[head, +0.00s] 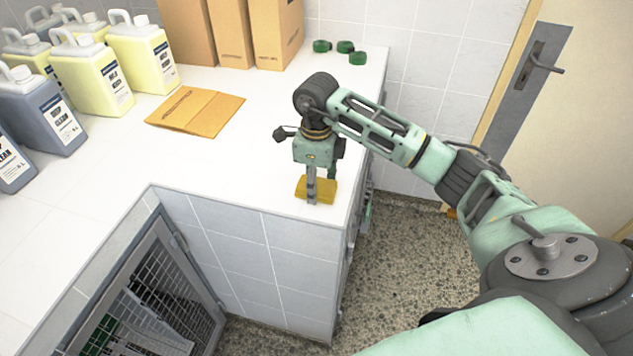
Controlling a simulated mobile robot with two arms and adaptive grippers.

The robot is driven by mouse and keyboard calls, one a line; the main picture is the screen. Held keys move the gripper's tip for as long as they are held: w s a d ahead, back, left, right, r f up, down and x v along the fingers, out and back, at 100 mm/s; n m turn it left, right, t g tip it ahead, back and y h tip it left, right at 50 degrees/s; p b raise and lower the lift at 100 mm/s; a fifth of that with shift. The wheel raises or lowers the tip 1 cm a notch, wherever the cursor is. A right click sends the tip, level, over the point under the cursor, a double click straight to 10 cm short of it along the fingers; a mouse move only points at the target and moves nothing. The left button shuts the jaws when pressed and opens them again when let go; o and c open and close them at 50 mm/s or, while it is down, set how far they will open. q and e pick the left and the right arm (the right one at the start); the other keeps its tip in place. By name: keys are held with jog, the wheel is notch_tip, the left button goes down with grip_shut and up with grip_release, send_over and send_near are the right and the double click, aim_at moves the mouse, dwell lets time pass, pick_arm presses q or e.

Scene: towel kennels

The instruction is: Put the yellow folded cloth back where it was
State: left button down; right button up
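The yellow folded cloth (325,187) is on or just above the white counter, near its front right corner. My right gripper (320,190) points straight down at it. One finger stands in front of the cloth and hides part of it; the other shows behind it. I cannot tell whether the fingers press on the cloth or only stand around it, or whether the cloth touches the counter. My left gripper is not in view.
The white counter (240,165) carries a flat brown cardboard piece (195,110), several jugs (90,75) at left, tall brown boxes (230,30) at the back and green rolls (345,47). A barred kennel door (165,290) is below. Speckled floor (415,270) lies right of the counter.

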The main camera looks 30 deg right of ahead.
jog(key=shift+o, duration=1.4)
jog(key=shift+r, duration=0.45)
notch_tip(320, 180, up, 7)
jog(key=b, duration=0.3)
jog(key=shift+r, duration=2.3)
